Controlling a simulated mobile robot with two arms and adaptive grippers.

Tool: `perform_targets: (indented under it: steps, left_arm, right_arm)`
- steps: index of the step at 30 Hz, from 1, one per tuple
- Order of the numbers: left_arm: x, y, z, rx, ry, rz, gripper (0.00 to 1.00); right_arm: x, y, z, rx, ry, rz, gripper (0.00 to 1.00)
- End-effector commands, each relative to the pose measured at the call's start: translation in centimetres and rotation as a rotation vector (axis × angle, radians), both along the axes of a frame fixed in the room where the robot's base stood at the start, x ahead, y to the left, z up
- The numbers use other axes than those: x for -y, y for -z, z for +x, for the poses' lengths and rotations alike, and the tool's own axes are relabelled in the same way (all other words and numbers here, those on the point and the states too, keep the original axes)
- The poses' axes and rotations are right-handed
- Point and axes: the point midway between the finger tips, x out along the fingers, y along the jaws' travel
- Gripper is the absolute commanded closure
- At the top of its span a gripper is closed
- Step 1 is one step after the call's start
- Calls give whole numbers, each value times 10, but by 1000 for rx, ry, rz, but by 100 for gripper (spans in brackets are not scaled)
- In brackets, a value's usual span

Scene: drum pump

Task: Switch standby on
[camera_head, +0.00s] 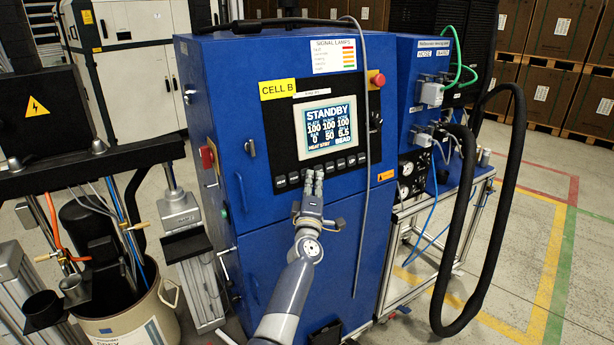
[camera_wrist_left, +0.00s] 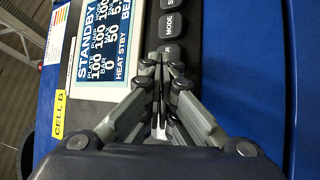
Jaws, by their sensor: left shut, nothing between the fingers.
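The blue cabinet (camera_head: 285,250) has a screen (camera_head: 328,127) headed STANDBY, with "HEAT STBY" in its lower part. The screen also shows in the left wrist view (camera_wrist_left: 108,40). A row of dark buttons (camera_head: 341,163) runs under the screen. One of them, labelled MODE (camera_wrist_left: 170,24), is readable in the left wrist view. My left gripper (camera_head: 313,176) is shut and empty, with its fingertips in front of the button row. In the left wrist view the fingers (camera_wrist_left: 168,60) hide some of the buttons. I cannot tell whether the tips touch one. My right gripper is not in view.
A red emergency button (camera_head: 377,79) sits right of the screen, and a red switch (camera_head: 207,156) is on the cabinet's left side. A thin grey cable (camera_head: 364,200) hangs down the front. A thick black hose (camera_head: 505,170) loops at right. A drum (camera_head: 135,325) stands at left.

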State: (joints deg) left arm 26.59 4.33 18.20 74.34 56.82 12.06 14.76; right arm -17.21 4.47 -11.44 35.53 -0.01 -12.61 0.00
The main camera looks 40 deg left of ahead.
Motion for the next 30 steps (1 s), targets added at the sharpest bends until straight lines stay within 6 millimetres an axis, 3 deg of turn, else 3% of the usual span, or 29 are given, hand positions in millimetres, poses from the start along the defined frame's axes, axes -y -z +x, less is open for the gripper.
perform_targets:
  steps: [30]
  left_arm:
    - [16,-4,-7,0,-1,0,100]
  right_arm:
    - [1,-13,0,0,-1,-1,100]
